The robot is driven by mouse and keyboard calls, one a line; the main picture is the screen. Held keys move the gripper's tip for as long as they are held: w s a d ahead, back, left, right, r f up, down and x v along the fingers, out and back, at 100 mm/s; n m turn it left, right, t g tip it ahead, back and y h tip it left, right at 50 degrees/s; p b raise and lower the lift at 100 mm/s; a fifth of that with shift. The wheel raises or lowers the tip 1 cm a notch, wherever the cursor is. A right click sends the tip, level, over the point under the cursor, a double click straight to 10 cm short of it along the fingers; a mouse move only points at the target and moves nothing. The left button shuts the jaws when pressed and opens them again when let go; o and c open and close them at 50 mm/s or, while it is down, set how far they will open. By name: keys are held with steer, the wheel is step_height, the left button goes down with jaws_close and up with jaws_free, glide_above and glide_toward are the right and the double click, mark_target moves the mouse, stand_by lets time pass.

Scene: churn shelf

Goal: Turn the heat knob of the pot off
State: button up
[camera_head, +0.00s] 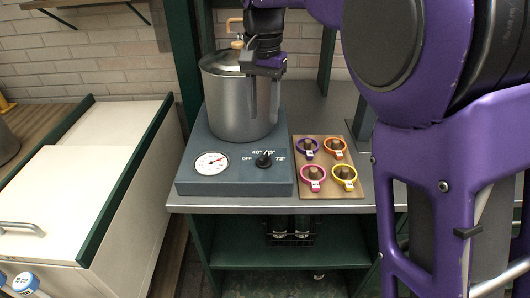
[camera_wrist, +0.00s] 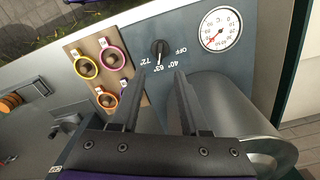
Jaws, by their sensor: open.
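The black heat knob (camera_head: 264,159) sits on the front panel of the blue-grey pot base (camera_head: 235,182), right of a round dial gauge (camera_head: 211,163). In the wrist view the knob (camera_wrist: 158,47) has OFF, 40°, 63° and 72° marks around it, and its narrow end appears to point near 63°. The steel pot (camera_head: 238,105) with a lid stands on the base. My gripper (camera_wrist: 160,76) is open and empty, with its fingers apart from the knob. In the head view my gripper (camera_head: 266,70) is high beside the pot's upper right side.
A brown board (camera_head: 328,187) with several coloured ring-handled items lies right of the base. A white cabinet top (camera_head: 92,170) is at the left, and a lower green shelf (camera_head: 240,245) is below. My purple arm covers the right side.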

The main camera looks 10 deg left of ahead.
mark_target(264, 155)
step_height(264, 155, down, 12)
steer(key=shift+r+b, duration=0.15)
steer(key=shift+b, duration=0.95)
steer(key=shift+c, duration=0.3)
jaws_close()
